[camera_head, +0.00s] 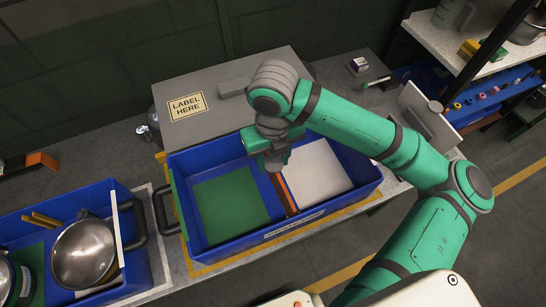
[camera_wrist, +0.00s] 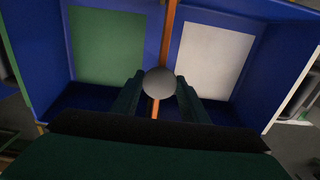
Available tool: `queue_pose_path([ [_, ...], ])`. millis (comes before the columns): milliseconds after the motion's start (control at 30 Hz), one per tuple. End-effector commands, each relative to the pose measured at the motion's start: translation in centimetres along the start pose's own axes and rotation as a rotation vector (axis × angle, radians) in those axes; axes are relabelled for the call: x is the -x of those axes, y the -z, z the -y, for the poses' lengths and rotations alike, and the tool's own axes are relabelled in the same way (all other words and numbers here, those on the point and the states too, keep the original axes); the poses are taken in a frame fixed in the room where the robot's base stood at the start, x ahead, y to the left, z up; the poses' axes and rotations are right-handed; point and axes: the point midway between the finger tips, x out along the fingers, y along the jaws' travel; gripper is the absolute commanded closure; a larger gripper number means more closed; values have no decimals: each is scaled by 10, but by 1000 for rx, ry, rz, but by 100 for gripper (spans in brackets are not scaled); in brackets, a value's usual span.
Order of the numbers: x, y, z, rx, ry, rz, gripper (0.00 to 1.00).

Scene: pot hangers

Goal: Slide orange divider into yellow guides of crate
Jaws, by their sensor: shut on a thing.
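The blue crate (camera_head: 222,251) stands on the bench with a green panel (camera_head: 230,207) in its left half and a white panel (camera_head: 316,173) in its right half. The orange divider (camera_head: 287,196) runs front to back between the panels, seen nearly edge-on; it also shows in the wrist view (camera_wrist: 170,32). My gripper (camera_head: 277,163) is over the crate's middle, its fingers shut around the divider's round grey knob (camera_wrist: 159,83). The yellow guides cannot be made out. How deep the divider sits in the crate is unclear.
A second blue crate (camera_head: 150,225) with metal bowls (camera_head: 83,254) stands at the left. A grey box labelled "LABEL HERE" (camera_head: 188,106) is behind the crate. A white panel on a stand (camera_head: 430,120) and a shelf (camera_head: 440,40) are at the right.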

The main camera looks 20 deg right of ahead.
Motion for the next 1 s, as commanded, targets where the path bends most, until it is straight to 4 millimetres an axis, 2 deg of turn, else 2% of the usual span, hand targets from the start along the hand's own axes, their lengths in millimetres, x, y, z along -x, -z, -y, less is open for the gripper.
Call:
queue_pose_path([
  [1000, -22, 0, 0, -1, 0, 0, 94],
])
